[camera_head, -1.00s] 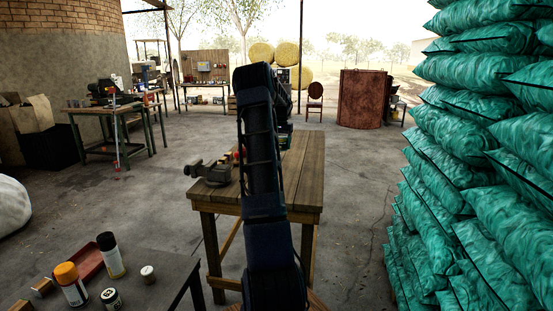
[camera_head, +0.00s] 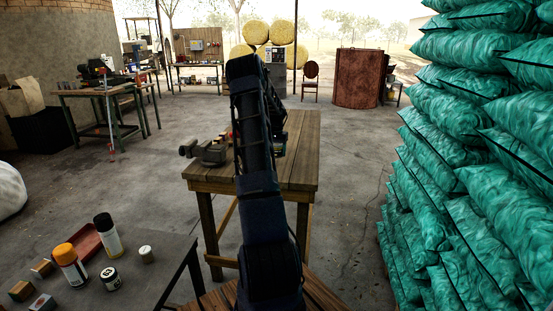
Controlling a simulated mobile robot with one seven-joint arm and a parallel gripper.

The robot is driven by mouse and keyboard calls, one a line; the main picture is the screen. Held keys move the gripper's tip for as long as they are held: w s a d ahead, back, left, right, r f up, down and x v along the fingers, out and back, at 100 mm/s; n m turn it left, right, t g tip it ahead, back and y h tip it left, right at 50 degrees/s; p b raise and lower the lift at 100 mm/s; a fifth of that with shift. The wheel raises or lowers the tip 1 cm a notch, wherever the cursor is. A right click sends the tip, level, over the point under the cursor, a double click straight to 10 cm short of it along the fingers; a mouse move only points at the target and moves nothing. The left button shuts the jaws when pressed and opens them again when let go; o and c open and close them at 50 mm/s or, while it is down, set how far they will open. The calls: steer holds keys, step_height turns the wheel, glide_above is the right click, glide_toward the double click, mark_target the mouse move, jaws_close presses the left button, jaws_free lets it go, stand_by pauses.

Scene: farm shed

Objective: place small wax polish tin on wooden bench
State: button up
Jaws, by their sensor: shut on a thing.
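My gripper (camera_head: 278,142) is only partly visible as a dark part at the right of my arm's far end, above the far part of the bench. Its fingertips are hidden behind my arm. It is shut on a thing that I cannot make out. I cannot pick out the small wax polish tin for certain.
A vise (camera_head: 207,152) sits at the bench's left edge. A dark table (camera_head: 150,285) at lower left bears a spray can (camera_head: 107,238), an orange-capped bottle (camera_head: 70,266), jars and small boxes. Stacked green sacks (camera_head: 450,170) wall the right side. The bench's right side is clear.

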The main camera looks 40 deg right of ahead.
steer(key=shift+f, duration=2)
steer(key=o, duration=1.2)
steer(key=shift+f, duration=0.15)
